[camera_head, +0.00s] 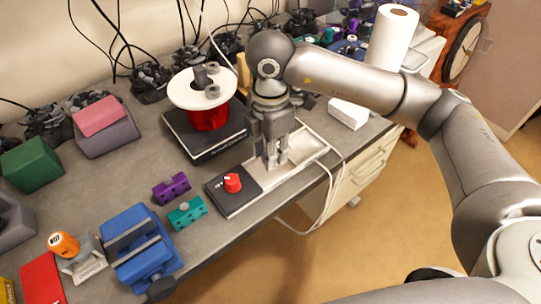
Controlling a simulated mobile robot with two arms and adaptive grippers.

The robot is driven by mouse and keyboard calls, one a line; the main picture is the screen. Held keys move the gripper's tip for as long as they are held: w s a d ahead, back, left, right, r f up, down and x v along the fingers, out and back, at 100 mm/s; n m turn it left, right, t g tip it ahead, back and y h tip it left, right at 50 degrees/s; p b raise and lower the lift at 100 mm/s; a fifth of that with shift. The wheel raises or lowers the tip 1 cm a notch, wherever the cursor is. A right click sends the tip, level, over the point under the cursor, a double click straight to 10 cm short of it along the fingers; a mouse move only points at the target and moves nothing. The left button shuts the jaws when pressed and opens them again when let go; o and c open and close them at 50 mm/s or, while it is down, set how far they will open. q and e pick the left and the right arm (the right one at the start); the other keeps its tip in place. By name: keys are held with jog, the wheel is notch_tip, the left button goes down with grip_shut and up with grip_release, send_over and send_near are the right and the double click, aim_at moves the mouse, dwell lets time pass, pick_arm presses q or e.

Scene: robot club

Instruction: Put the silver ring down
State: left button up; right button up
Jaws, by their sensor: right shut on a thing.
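My right gripper (276,158) points straight down over the silver plate (308,149) of a device with a black panel and red knob. It is shut on a small pale thing at its fingertips, which I take as the silver ring. The ring is too small and too covered by the fingers to make out clearly. I cannot tell whether it touches the plate. My left gripper is not in view.
A white disc (186,93) on a red base, with small grey pieces on it, stands just left of my gripper. Purple (171,188) and teal (187,213) blocks and a blue vise (141,248) lie nearer the front. A white cable crosses the bench edge.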

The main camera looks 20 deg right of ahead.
jog(key=f, duration=0.1)
jog(key=f+p, duration=0.1)
jog(key=f, duration=0.1)
jog(key=shift+w+d+f, duration=0.15)
jog(key=shift+w, duration=0.1)
jog(key=shift+f, duration=0.2)
jog(key=shift+f, duration=0.1)
jog(key=shift+f, duration=0.15)
jog(key=o, duration=0.8)
jog(key=shift+r, duration=0.2)
